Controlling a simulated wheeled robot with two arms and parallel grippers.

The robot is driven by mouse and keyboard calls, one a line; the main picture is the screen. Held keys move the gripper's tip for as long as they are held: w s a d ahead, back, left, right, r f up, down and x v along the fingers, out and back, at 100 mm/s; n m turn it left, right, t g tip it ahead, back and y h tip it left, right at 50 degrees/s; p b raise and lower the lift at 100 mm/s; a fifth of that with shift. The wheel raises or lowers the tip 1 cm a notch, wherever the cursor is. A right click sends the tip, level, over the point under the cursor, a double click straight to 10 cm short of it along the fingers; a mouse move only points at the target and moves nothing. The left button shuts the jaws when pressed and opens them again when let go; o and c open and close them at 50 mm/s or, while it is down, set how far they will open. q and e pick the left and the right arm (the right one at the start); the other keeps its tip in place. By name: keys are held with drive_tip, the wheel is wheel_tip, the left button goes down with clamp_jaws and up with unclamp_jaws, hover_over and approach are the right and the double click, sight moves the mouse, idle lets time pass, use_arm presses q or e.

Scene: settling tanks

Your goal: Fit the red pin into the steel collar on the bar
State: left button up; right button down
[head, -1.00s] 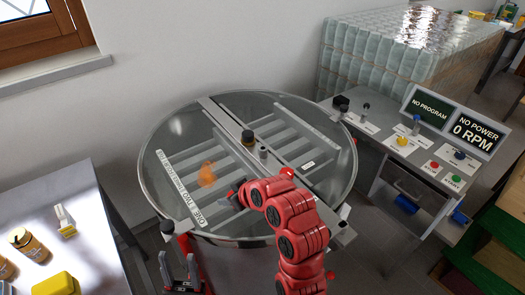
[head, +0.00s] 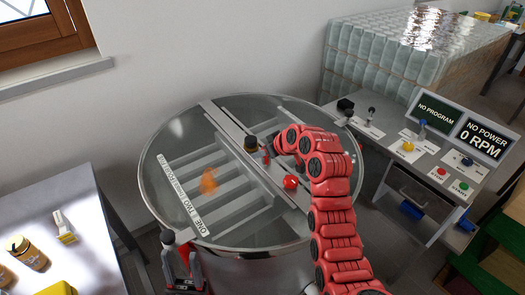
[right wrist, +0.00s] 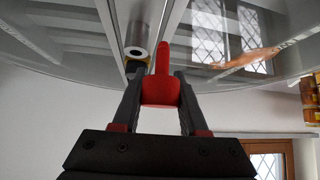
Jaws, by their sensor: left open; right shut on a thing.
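The red pin (right wrist: 162,80) is between the fingers of my right gripper (right wrist: 160,90) in the right wrist view, its narrow end pointing up in the picture. The steel collar (right wrist: 137,52), a grey cylinder with a dark bore, shows just left of the pin's tip. The pin is beside it, not inside it; I cannot tell whether they touch. In the head view my right gripper (head: 272,151) is over the bar (head: 227,123), partly hidden by its own red arm. My left gripper (head: 181,250) is open and empty at the tank's near left edge.
The bar crosses a round glass-topped tank (head: 160,205). A dark-capped knob (head: 250,143) stands on the bar close to the collar, and a red ball (head: 290,182) sits nearer. A control desk (head: 405,150) is at right, a table (head: 60,215) at left.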

drive_tip(key=shift+w+f+b, duration=0.15)
drive_tip(key=shift+w+b, duration=0.1)
drive_tip(key=shift+w, duration=1.05)
drive_tip(key=shift+w+f+b, duration=0.15)
drive_tip(key=shift+w+b, duration=0.1)
drive_tip(key=shift+w, duration=1)
drive_tip(key=shift+f, duration=0.35)
wheel_tip(320, 180, down, 3)
drive_tip(key=shift+r+p, duration=0.2)
drive_tip(key=shift+p, duration=0.15)
drive_tip(key=shift+f+b, duration=0.35)
drive_tip(key=shift+b, duration=0.05)
drive_tip(key=shift+c, duration=2.2)
unclamp_jaws()
drive_tip(key=shift+r, duration=0.1)
